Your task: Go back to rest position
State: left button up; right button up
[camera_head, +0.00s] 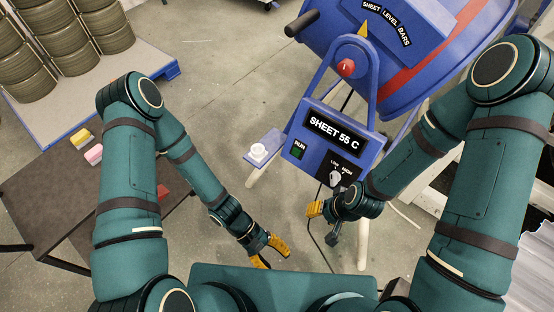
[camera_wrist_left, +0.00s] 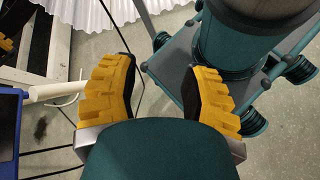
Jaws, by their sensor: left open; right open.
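My left gripper (camera_head: 268,249) has yellow ribbed fingers and hangs over the floor, just in front of my body in the head view. In the left wrist view its fingers (camera_wrist_left: 162,95) are spread apart with nothing between them. My right gripper (camera_head: 322,213) is in front of the lower part of the blue machine; its yellow finger shows near the control box, partly hidden by the wrist. Nothing is seen held in it.
A blue machine (camera_head: 403,82) with a "SHEET 55 C" control box (camera_head: 331,140) stands ahead on pale legs. A dark table (camera_head: 50,190) with small yellow and pink blocks is at left. A pallet (camera_head: 120,100) bears stacked drums. Pale corrugated sheets (camera_head: 535,265) lie at right.

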pick_arm(q)
jog(key=w+a+r+m+t+y, duration=0.2)
jog(key=w+a+t, duration=0.1)
jog(key=w+t, duration=0.1)
jog(key=w+a+r+m+t+y, duration=0.2)
jog(key=w+a+t+y, duration=0.1)
jog(key=w, duration=0.4)
jog(key=shift+a+r+m+t+y, duration=0.3)
jog(key=shift+a+t, duration=0.1)
jog(key=shift+a, duration=0.4)
pick_arm(e)
jog(key=shift+s, duration=0.3)
